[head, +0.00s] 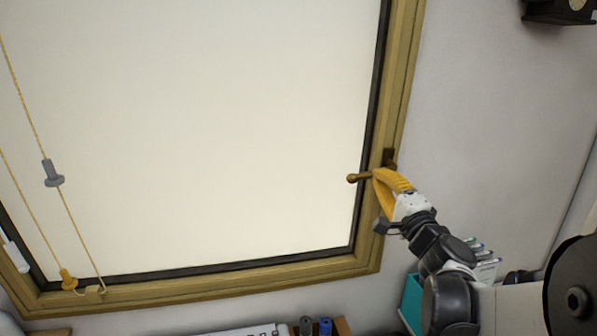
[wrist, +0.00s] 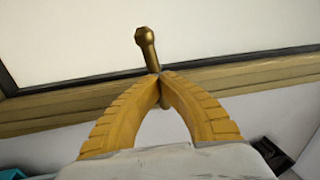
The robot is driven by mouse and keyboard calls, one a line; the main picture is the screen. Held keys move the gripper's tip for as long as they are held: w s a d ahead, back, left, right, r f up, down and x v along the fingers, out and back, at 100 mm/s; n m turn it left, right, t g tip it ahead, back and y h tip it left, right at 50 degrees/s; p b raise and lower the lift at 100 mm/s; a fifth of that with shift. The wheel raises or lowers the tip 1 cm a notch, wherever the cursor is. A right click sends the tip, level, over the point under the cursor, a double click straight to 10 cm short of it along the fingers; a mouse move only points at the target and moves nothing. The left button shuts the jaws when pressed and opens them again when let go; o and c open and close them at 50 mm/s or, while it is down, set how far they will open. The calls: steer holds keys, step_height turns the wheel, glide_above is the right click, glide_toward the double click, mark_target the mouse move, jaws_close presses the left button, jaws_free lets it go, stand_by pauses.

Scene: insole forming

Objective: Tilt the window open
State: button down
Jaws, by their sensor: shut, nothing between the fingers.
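The window (head: 210,130) has a wooden frame (head: 398,90) with a dark inner seal and a pale pane; its sash looks closed. A brass handle (head: 354,178) on the right side of the frame points left across the pane, roughly level. In the wrist view the handle (wrist: 147,47) sticks out past my fingertips, and a bit of it shows between the fingers. My gripper (head: 376,173) has its yellow fingers shut with tips together at the handle's bar. In the wrist view my gripper (wrist: 161,77) overlaps the handle; I cannot tell whether they touch.
Blind cords with a grey toggle (head: 53,174) and a yellow toggle (head: 68,279) hang at the left. A teal box (head: 411,301) stands below my arm, near several markers (head: 482,250). Blue and dark rolls (head: 325,326) sit at the bottom.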

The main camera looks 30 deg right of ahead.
steer(key=c, duration=1.4)
jaws_free()
steer(key=shift+w, duration=0.15)
steer(key=v, duration=1.2)
steer(key=shift+f, duration=0.1)
steer(key=shift+f, duration=0.1)
steer(key=w+a+f+n+g+y+b, duration=0.25)
steer(key=a+f+n+y+b, duration=0.2)
steer(key=a+f, duration=0.4)
steer(key=w+a+f+n+g+y+b, duration=0.2)
steer(key=a+f+n+g+y+b, duration=0.15)
steer(key=a+f+n, duration=0.4)
steer(key=s+a+f+n+g+h+b, duration=0.1)
steer(key=s+a+f+n+g+b, duration=0.1)
steer(key=a+f, duration=0.1)
steer(key=s+a+f+n+g+h+b, duration=0.1)
steer(key=s+a+f+n+g+b, duration=0.1)
steer(key=f, duration=0.4)
steer(key=s+a+f+n+g+h+b, duration=0.1)
steer(key=s+a+f+n+g+b, duration=0.1)
steer(key=s+a+f+n, duration=0.1)
steer(key=shift+s+a+f+n+g, duration=0.2)
steer(key=shift+s+a+f, duration=0.15)
steer(key=shift+f, duration=0.25)
steer(key=shift+s+a+f+n+g, duration=0.1)
steer(key=shift+s+a+f+n, duration=0.15)
steer(key=shift+f, duration=0.4)
